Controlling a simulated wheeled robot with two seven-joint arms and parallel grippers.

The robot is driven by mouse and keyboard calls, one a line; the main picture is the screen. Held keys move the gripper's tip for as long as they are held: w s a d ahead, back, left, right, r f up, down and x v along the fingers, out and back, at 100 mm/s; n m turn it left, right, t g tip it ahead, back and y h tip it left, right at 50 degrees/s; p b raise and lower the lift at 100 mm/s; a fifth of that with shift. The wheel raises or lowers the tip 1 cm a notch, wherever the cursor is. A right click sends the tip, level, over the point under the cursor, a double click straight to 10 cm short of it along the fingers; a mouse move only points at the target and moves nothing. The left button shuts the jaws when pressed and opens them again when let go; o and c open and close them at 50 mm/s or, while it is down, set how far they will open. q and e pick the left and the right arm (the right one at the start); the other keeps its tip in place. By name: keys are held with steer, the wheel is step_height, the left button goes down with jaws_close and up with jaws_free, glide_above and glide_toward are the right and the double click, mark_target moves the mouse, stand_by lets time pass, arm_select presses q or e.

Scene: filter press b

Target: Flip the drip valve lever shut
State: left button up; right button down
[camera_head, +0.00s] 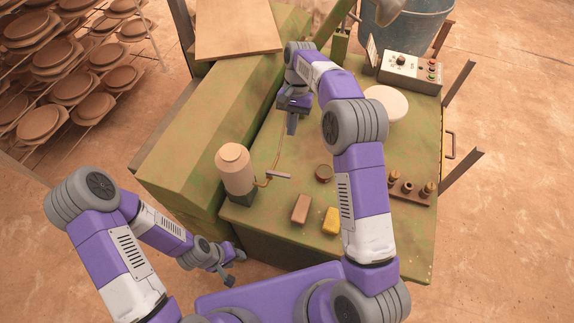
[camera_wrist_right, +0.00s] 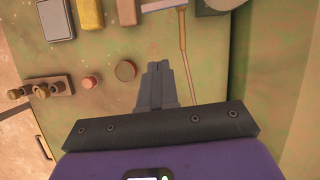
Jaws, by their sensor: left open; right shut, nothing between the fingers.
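The drip valve lever (camera_head: 279,174) is a small pale grey bar on a brass fitting (camera_head: 262,183) beside a tan-topped canister (camera_head: 234,166). It lies roughly crosswise at the brass pipe's end, and its exact setting is hard to tell. It shows partly at the top edge of the right wrist view (camera_wrist_right: 163,5), near the brass pipe (camera_wrist_right: 182,30). My right gripper (camera_head: 291,130) is shut and empty above the green top, beyond the lever and apart from it; its fingers also show in the wrist view (camera_wrist_right: 158,66). My left gripper (camera_head: 230,267) is open, low beside the bench's near left side.
A brown block (camera_head: 301,208), yellow block (camera_head: 331,221) and round brown disc (camera_head: 323,173) lie near the lever. A peg rack (camera_head: 410,191), white disc (camera_head: 386,102) and control box (camera_head: 411,68) stand right. A raised green beam (camera_head: 205,125) borders the left. A thin tube crosses the top.

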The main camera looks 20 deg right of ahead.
mark_target(278, 174)
steer(key=s+a+f+b, duration=0.1)
steer(key=s+a+f, duration=0.2)
steer(key=s+f, duration=0.3)
steer(key=shift+s+f+b, duration=0.2)
steer(key=shift+f+b, duration=0.15)
steer(key=shift+f, duration=1)
steer(key=shift+a, duration=0.1)
steer(key=shift+s+a+m, duration=0.25)
steer(key=shift+s+m, duration=0.45)
